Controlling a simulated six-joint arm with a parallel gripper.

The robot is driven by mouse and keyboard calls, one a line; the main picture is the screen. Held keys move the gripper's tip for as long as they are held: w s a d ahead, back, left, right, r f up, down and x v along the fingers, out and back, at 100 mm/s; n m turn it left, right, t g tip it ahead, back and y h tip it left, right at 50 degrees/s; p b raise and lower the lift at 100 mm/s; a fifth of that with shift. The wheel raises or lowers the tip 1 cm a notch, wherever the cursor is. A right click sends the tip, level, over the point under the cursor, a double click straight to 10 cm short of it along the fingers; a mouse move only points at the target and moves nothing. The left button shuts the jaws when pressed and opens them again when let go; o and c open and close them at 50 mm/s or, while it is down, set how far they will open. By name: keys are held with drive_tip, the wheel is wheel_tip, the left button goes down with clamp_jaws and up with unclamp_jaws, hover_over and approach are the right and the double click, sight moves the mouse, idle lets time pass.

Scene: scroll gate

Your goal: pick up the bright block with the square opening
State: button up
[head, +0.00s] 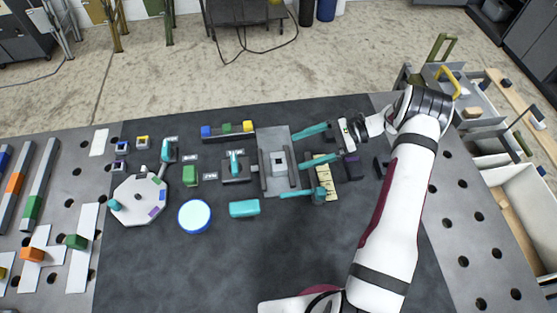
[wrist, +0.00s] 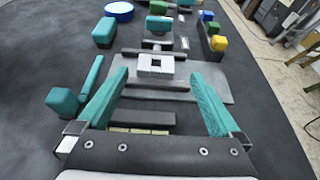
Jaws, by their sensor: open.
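The bright block (head: 279,168) is pale, with a dark square opening in its top. It sits on a grey plate (head: 275,136) between dark bars. It also shows in the wrist view (wrist: 156,72), beyond and between my fingers. My gripper (head: 297,151) has two teal fingers spread wide and is empty, over the right side of the plate.
A teal lever (head: 318,195) lies close to the plate's lower right. A teal block (head: 244,208), a blue-rimmed disc (head: 195,216) and a dark fixture with a teal knob (head: 236,165) stand to the left. The dark mat's front is clear.

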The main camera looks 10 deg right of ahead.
sight(275, 163)
drive_tip(key=x, duration=0.8)
drive_tip(key=shift+s+a+f, duration=0.1)
drive_tip(key=shift+s+f, duration=0.25)
clamp_jaws()
